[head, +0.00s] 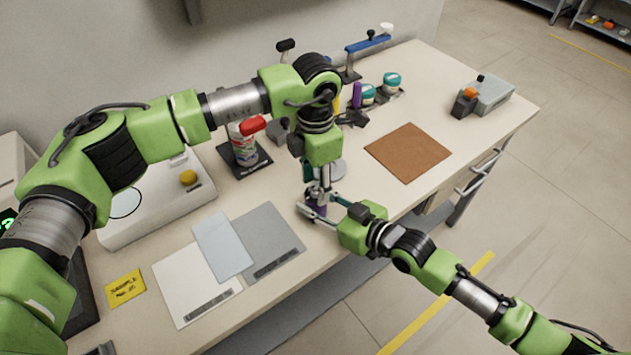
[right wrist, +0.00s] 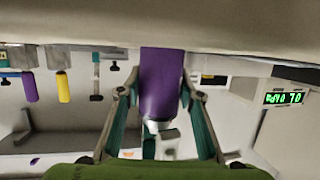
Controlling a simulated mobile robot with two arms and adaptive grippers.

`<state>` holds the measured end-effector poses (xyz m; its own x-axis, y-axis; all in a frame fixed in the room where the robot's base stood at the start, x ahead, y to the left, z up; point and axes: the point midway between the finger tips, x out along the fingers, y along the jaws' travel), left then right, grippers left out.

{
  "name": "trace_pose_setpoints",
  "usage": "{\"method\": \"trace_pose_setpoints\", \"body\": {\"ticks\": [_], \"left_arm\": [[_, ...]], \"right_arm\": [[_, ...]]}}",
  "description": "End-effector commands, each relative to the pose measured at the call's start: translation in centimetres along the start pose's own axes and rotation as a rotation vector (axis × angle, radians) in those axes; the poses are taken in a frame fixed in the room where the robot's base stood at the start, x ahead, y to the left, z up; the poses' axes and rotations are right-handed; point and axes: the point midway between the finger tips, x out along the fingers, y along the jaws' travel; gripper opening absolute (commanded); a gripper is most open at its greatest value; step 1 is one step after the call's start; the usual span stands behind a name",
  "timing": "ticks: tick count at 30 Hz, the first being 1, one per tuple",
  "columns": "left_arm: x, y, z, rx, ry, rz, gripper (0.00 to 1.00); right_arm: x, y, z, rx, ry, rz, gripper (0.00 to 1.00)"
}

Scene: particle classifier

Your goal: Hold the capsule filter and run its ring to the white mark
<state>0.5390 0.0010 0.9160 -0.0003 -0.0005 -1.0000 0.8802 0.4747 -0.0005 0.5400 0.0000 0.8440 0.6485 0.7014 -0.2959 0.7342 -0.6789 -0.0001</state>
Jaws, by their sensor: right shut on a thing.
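A purple cylinder, which looks like the capsule filter (head: 319,210), is at the table's front edge, mostly hidden by the grippers. In the right wrist view it is a purple body (right wrist: 163,75) with a pale end. My right gripper (head: 316,211) reaches in from the right and is shut on it, one finger on each side. My left gripper (head: 318,188) points down just above it, its fingertips close to its top. Whether its fingers grip anything is unclear. I cannot make out the ring or the white mark.
A brown mat (head: 408,152) lies to the right, with a grey box (head: 492,95) beyond. Teal-lidded jars (head: 392,80) stand behind.

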Motion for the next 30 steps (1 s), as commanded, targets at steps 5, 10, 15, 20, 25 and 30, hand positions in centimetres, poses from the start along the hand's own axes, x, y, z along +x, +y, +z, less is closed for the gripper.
{"method": "trace_pose_setpoints", "body": {"ticks": [5, 10, 15, 20, 25, 30], "left_arm": [[-0.1, 0.0, 0.0, 0.0, 0.0, 0.001, 0.4], [-2.1, 0.1, 0.1, -0.001, -0.002, 0.003, 0.4], [-5.7, 0.1, 0.1, 0.0, -0.003, 0.004, 0.4], [-8.9, 0.1, 0.1, 0.0, -0.002, 0.002, 0.4], [-11.2, 0.1, 0.1, -0.001, -0.001, 0.001, 0.4], [-12.0, 0.0, 0.0, -0.001, 0.001, 0.0, 0.4]], "right_arm": [[0.0, 0.0, 0.0, 0.0, 0.001, 0.0, 0.0], [0.0, 0.0, 0.0, 0.0, 0.001, 0.0, 0.0], [0.0, 0.0, 0.0, 0.0, 0.001, 0.0, 0.0], [0.0, 0.0, 0.0, 0.0, 0.001, 0.0, 0.0], [0.0, 0.0, 0.0, 0.0, 0.001, 0.0, 0.0], [0.0, 0.0, -0.1, 0.0, 0.001, 0.0, 0.0]]}}
